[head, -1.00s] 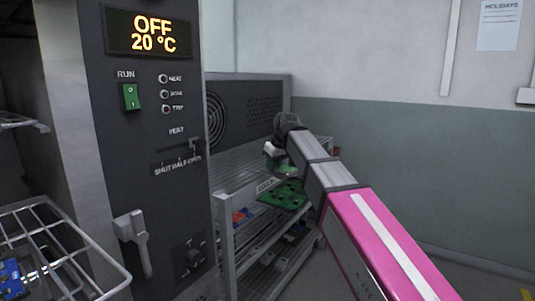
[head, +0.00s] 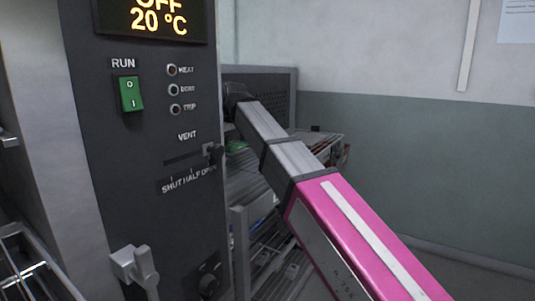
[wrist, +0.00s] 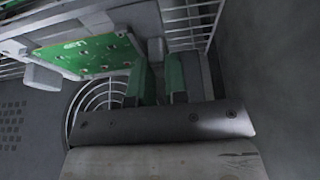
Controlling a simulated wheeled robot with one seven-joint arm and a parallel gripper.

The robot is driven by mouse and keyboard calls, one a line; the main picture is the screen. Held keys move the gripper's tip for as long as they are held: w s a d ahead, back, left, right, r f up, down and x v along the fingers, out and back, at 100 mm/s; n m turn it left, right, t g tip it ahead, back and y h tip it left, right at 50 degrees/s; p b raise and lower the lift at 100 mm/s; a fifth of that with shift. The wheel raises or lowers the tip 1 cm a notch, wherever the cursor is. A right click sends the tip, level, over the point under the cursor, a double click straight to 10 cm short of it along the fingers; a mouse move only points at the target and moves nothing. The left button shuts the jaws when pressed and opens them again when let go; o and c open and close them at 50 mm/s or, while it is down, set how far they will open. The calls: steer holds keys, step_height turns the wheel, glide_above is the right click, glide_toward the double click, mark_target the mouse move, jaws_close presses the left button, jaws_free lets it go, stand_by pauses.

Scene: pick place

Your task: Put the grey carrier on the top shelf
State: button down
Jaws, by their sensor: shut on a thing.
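The grey carrier (wrist: 105,18) fills the top left of the wrist view, with a green circuit board (wrist: 90,54) in it. My gripper (wrist: 158,72), with green-faced fingers, is shut on the carrier near its right side; the exact grip is partly hidden. In the head view my gripper is hidden behind the dark panel and my arm. A small green patch (head: 237,146) shows there beside the panel. The shelf rack (head: 240,255) stands below my arm, its upper levels mostly covered, so I cannot tell which one is the top shelf.
A dark control panel (head: 150,190) with a display, a green switch and a protruding handle (head: 136,266) stands close on the left. A grey vented box (head: 282,88) is behind my arm. Wire racks (head: 30,265) are at far left. The wall side at right is clear.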

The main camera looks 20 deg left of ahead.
steer(key=w+d+f, duration=0.1)
steer(key=w+f, duration=0.1)
steer(key=w, duration=0.1)
steer(key=w+d+f, duration=0.2)
steer(key=w, duration=0.2)
steer(key=w+d+f, duration=0.1)
steer(key=w+f, duration=0.2)
steer(key=shift+w+d, duration=0.2)
steer(key=shift+w, duration=0.15)
steer(key=shift+f, duration=1.95)
steer(key=shift+f, duration=0.1)
steer(key=c, duration=1.1)
jaws_free()
steer(key=v, duration=1.2)
